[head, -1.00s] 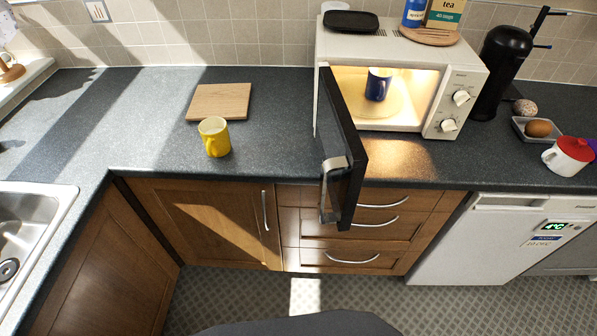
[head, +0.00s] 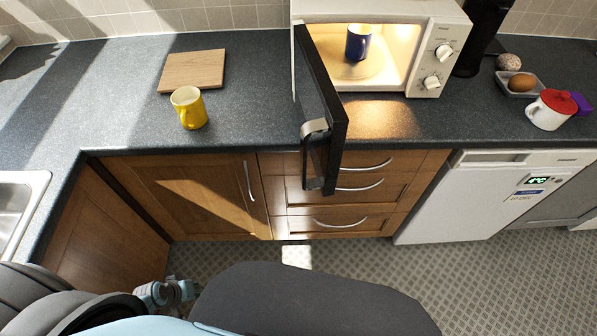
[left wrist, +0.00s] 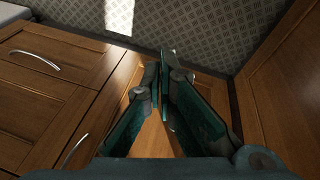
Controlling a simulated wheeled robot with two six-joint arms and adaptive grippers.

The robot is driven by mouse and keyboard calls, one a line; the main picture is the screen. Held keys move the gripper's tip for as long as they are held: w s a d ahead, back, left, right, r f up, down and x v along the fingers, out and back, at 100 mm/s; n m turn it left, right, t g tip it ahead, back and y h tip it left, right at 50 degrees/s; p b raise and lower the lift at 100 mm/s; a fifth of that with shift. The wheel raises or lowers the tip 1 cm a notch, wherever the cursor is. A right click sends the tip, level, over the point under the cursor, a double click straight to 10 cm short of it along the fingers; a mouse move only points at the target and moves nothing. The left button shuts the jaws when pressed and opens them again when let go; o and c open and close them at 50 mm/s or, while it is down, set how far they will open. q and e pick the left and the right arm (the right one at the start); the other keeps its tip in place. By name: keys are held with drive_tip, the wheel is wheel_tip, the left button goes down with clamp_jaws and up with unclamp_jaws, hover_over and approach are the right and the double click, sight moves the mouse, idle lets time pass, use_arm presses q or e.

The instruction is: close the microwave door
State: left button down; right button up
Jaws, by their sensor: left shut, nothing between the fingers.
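The white microwave (head: 440,42) stands on the counter, lit inside, with a blue mug (head: 358,42) on its turntable. Its dark door (head: 322,110) is hinged at the left and stands wide open, jutting out past the counter's front edge. A silver handle (head: 314,127) shows on the door's left face. My left gripper (head: 186,289) is low at the bottom left, in front of the cupboards and well apart from the door. In the left wrist view the gripper (left wrist: 166,62) looks shut and empty, with cupboard fronts and floor beyond. My right gripper is not in view.
A yellow mug (head: 189,108) and a wooden board (head: 192,71) are on the counter left of the door. A sink (head: 22,200) is at the left. A dish with an egg (head: 521,83) and a red-lidded white pot (head: 552,109) stand at the right.

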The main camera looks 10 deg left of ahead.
sight(302, 169)
use_arm(q)
drive_tip(key=w+d+r+n+t+h+b, duration=0.1)
drive_tip(key=w+d+r+t+h, duration=0.15)
drive_tip(key=w+r, duration=0.55)
drive_tip(key=w+d+r+n+t+h+b, duration=0.15)
drive_tip(key=w+r+h, duration=0.25)
drive_tip(key=w+r, duration=0.45)
drive_tip(key=d+r+m+h, duration=0.2)
drive_tip(key=d+r+h, duration=0.25)
drive_tip(key=r, duration=0.75)
drive_tip(key=d+r+m+h, duration=0.1)
drive_tip(key=d+r+h, duration=0.3)
drive_tip(key=r, duration=0.7)
drive_tip(key=shift+h, duration=0.3)
drive_tip(key=x, duration=0.3)
drive_tip(key=p+x, duration=0.1)
drive_tip(key=x, duration=0.3)
drive_tip(key=p+x, duration=0.1)
drive_tip(key=x, duration=0.3)
drive_tip(key=shift+d+r, duration=0.2)
drive_tip(key=shift+r, duration=0.05)
drive_tip(key=shift+w+d+f, duration=0.2)
drive_tip(key=shift+d, duration=0.3)
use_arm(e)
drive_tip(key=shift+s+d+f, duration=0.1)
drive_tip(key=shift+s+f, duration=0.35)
